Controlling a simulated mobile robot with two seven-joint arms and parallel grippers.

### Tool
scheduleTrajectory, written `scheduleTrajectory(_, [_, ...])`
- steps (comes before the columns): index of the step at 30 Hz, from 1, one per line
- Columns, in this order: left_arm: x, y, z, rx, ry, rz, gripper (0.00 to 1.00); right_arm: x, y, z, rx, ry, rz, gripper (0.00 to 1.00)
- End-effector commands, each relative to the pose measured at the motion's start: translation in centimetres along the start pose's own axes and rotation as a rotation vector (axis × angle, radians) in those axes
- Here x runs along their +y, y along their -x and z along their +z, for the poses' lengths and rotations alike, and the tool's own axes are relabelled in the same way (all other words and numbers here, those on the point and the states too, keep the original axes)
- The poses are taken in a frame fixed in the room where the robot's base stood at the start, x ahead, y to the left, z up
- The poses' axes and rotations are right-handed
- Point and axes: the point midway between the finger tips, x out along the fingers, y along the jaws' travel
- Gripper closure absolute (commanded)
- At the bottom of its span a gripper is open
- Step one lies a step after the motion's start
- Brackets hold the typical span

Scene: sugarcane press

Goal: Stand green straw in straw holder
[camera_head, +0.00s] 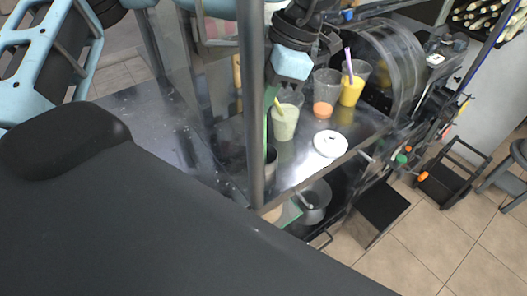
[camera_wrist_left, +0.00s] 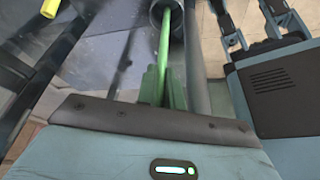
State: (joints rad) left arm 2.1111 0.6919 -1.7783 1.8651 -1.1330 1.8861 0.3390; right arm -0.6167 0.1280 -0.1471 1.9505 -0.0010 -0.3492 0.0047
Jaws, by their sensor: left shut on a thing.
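The green straw (camera_head: 266,122) is near upright, partly hidden behind a grey post in the head view. My left gripper (camera_head: 271,88) is shut on its upper part, with its fingers largely hidden by that post. The straw also shows in the left wrist view (camera_wrist_left: 165,45), running from the fingers (camera_wrist_left: 163,88) to the mouth of a dark round holder (camera_wrist_left: 156,14). The holder also shows in the head view (camera_head: 271,156) at the counter's near edge. The straw's lower end is at or inside the opening; how deep, I cannot tell. My right gripper is not seen.
A white lid (camera_head: 330,144) lies in front. The grey post (camera_head: 251,60) stands close to my left gripper.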

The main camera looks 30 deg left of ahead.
Motion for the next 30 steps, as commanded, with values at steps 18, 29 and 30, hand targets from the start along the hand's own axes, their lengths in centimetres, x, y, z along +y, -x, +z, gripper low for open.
scheduleTrajectory(18, [0.0,-2.5,1.0,0.002,-0.001,-0.001,1.0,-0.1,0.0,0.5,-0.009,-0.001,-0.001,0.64])
scheduleTrajectory(29, [0.0,-3.9,1.5,0.001,-0.001,-0.001,1.0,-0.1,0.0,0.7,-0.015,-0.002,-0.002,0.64])
scheduleTrajectory(30, [0.0,-4.0,1.5,0.001,-0.001,-0.001,1.0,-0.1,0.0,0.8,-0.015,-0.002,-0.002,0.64])
